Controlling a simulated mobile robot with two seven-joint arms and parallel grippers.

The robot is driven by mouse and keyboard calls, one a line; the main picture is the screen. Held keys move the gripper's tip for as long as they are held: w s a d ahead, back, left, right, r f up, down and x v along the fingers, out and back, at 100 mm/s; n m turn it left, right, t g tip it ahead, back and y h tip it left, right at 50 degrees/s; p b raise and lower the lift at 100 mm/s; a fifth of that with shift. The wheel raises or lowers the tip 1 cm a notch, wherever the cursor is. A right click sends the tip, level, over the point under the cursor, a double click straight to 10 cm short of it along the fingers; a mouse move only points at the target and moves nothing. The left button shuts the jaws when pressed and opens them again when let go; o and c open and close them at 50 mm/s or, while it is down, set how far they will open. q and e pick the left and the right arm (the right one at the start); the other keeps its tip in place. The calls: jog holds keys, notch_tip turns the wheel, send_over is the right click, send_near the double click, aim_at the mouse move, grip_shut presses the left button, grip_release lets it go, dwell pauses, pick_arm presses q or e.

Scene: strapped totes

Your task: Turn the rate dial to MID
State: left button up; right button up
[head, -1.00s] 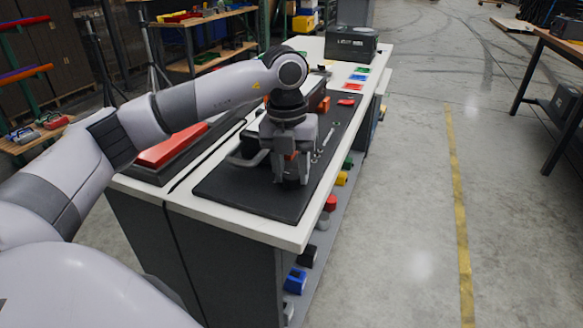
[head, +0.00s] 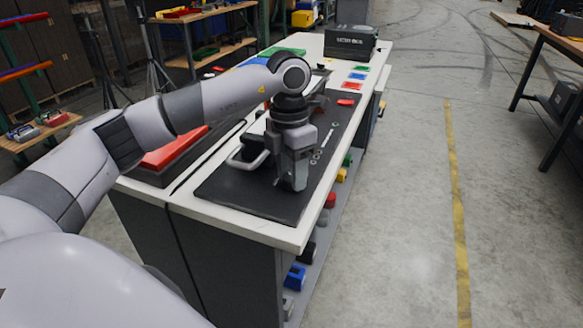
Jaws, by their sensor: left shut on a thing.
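My left gripper (head: 293,187) points straight down over the near part of the black panel (head: 240,197) on the bench. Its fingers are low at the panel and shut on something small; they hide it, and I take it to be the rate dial. The dial's face, its marks and the MID label cannot be made out. A grey bar handle (head: 243,160) stands on the panel just left of the gripper. My right gripper is not in view.
The white bench top (head: 270,233) has a red block (head: 172,150) in a dark tray at left. Small coloured plates (head: 358,76) and a dark labelled case (head: 350,43) are farther back. Coloured items sit on a lower shelf at right. The floor (head: 400,200) beyond is clear.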

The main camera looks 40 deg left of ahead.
pick_arm(q)
jog(key=shift+m, duration=1.3)
jog(key=o, duration=1.1)
jog(key=shift+c, duration=0.2)
notch_tip(320, 180, up, 6)
jog(key=shift+w+a+f+p, duration=0.1)
jog(key=shift+w+p, duration=0.05)
jog(key=shift+p, duration=0.15)
jog(key=shift+r, duration=0.75)
